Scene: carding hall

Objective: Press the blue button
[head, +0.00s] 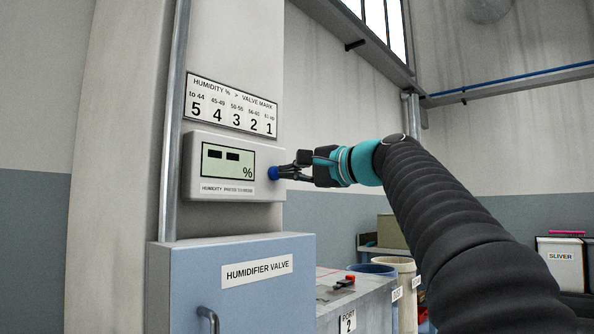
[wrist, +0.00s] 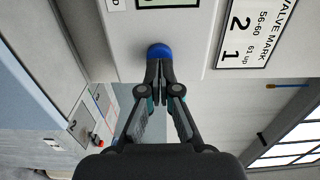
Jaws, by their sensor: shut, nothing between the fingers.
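The blue button (head: 273,173) sits at the right end of the white humidity meter (head: 192,168) on the wall column. The meter's display (head: 227,162) shows two dark dashes and a % sign, and its label reads "HUMIDITY: PRESS TO READ". My gripper (head: 281,172) is shut and empty, with its fingertips at the blue button. In the wrist view the blue button (wrist: 159,51) lies just beyond the closed fingertips (wrist: 159,66) and is partly hidden by them. I cannot tell whether they touch or whether the button is pushed in.
A chart (head: 232,104) of humidity against valve mark hangs above the meter. A blue humidifier valve cabinet (head: 250,295) stands below it. To the right are a grey post (head: 335,305) with a red switch, bins (head: 403,280) and a sliver box (head: 560,262).

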